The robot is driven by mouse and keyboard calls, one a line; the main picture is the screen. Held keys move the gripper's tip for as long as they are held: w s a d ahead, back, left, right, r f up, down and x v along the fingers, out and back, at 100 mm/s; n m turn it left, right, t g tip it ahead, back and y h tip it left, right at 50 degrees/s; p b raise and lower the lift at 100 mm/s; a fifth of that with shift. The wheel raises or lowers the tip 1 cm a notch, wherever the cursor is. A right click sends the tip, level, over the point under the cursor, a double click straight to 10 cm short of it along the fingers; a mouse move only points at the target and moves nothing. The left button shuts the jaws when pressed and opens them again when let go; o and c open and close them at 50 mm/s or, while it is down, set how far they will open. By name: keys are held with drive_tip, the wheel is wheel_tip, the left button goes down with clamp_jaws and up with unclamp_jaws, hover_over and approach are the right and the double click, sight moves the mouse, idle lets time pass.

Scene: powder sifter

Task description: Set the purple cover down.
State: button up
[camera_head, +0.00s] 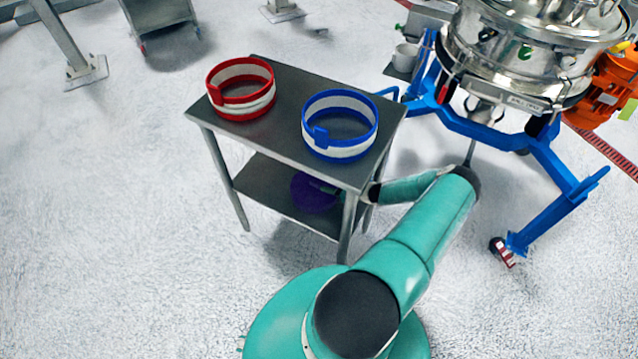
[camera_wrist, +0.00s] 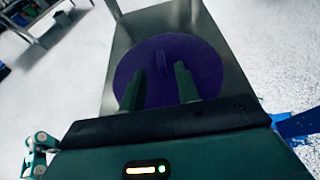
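The purple cover (camera_head: 308,196) is at the lower shelf of the steel table (camera_head: 283,198), partly hidden by the tabletop and a table leg. In the wrist view the cover (camera_wrist: 205,62) is a dark purple disc, flat over the grey shelf, with a small upright handle (camera_wrist: 163,60) near its middle. My gripper (camera_wrist: 159,80) is above the cover with its two green fingers spread apart. The handle shows between and beyond the fingertips, with a gap on both sides. My gripper looks open and empty. The cover appears to rest on the shelf.
A red-and-white ring (camera_head: 241,104) and a blue-and-white ring (camera_head: 340,149) sit on the tabletop (camera_head: 283,143). My arm reaches in beneath the tabletop, close to a table leg. A steel sifter (camera_head: 520,60) on a blue frame (camera_head: 545,160) stands at right.

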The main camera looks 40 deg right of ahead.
drive_tip(key=v, duration=0.4)
drive_tip(key=shift+s+r, duration=0.15)
drive_tip(key=shift+s, duration=0.2)
